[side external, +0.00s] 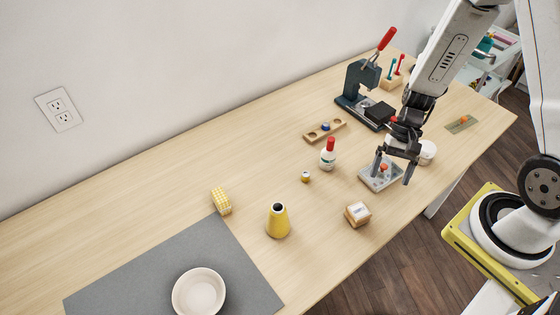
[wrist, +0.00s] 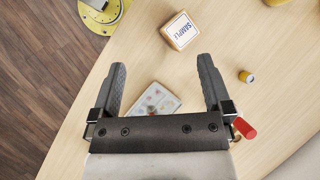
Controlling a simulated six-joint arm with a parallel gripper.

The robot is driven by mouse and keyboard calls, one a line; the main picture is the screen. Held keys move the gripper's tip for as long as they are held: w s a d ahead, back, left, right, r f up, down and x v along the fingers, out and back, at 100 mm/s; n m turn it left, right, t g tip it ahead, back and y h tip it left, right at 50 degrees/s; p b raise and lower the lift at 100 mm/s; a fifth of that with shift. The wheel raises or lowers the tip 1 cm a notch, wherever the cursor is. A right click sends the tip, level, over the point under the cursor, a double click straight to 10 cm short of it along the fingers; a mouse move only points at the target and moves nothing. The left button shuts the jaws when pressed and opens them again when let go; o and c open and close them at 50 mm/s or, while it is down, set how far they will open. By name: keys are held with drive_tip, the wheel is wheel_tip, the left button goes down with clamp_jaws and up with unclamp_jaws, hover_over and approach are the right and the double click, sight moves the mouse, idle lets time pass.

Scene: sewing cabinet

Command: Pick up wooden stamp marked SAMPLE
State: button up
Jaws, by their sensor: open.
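The wooden stamp marked SAMPLE (wrist: 181,31) lies on the table at the top of the wrist view, with its white labelled face up. In the side external view the stamp (side external: 357,214) sits near the table's front edge. My gripper (wrist: 162,68) is open and empty in the wrist view, with the stamp beyond its fingertips. In the side external view my gripper (side external: 392,169) is above a grey tray (side external: 368,184), behind and right of the stamp. The stamp is apart from both fingers.
A yellow cone-shaped spool (side external: 278,222) stands left of the stamp. A white bottle with a red cap (side external: 328,155) and a small yellow item (side external: 305,177) stand behind it. A dark press (side external: 362,85) is further back. Bare table surrounds the stamp.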

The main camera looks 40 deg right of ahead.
sight(349, 219)
drive_tip(key=f+m+t+y, duration=0.2)
drive_tip(key=f+m+y, duration=0.1)
drive_tip(key=f+m, duration=0.1)
drive_tip(key=f+m+t+y, duration=0.2)
drive_tip(key=f+m+y, duration=0.2)
drive_tip(key=f+m, duration=0.1)
drive_tip(key=shift+s+a+f+m, duration=0.1)
drive_tip(key=shift+s+a+m, duration=0.1)
drive_tip(key=shift+m, duration=0.2)
drive_tip(key=shift+w+d+f+m+t+y, duration=0.1)
drive_tip(key=shift+f+m+t+y, duration=0.4)
drive_tip(key=shift+f+m+t, duration=0.3)
drive_tip(key=shift+r, duration=0.1)
drive_tip(key=shift+x, duration=1.35)
drive_tip(key=shift+x, duration=2.6)
drive_tip(key=c, duration=1.2)
